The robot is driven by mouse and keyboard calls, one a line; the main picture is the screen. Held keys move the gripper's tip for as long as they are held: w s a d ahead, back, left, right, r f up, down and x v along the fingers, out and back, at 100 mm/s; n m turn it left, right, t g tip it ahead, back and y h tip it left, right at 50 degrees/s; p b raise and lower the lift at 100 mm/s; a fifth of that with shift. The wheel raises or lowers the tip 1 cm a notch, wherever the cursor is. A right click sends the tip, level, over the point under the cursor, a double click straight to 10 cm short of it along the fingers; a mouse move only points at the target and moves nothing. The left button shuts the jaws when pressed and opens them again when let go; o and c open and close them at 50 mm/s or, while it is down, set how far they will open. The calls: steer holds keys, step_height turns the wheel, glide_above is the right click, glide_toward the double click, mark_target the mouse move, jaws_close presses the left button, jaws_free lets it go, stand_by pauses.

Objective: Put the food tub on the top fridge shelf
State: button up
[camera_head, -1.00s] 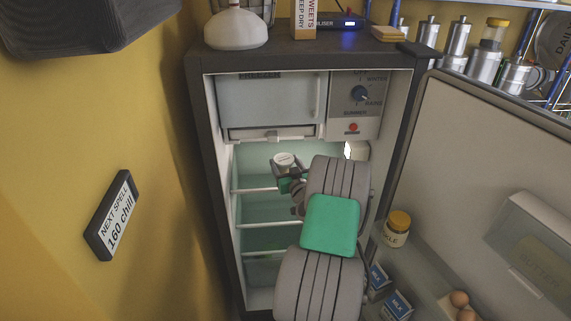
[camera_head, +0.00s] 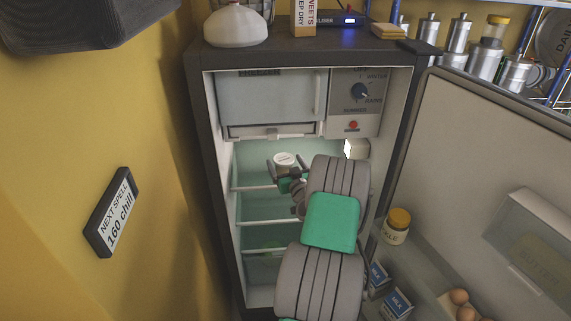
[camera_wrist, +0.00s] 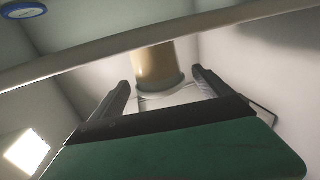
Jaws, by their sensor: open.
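The food tub is a small beige cylinder with a white lid (camera_head: 284,159). It stands upright inside the fridge on the top shelf (camera_head: 256,189), below the freezer box. My gripper (camera_head: 286,168) is open in front of it, with one finger to either side in the head view. In the wrist view, which looks upside down, the tub (camera_wrist: 156,66) is centred just beyond the spread fingertips (camera_wrist: 160,84), with a gap to each finger. The shelf's pale front edge crosses this view. My arm hides part of the shelf's right side in the head view.
The fridge door (camera_head: 470,170) stands open at the right, holding a yellow-lidded jar (camera_head: 397,226), milk cartons (camera_head: 397,303) and eggs (camera_head: 460,297). A lit lamp (camera_head: 356,149) sits at the compartment's right wall. The freezer door (camera_head: 268,100) is shut above. The shelf's left part is clear.

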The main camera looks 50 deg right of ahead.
steer(key=shift+s, duration=0.25)
steer(key=b+v, duration=0.3)
steer(key=v, duration=0.8)
steer(key=shift+s+a, duration=0.2)
steer(key=shift+a, duration=0.05)
steer(key=shift+r, duration=0.15)
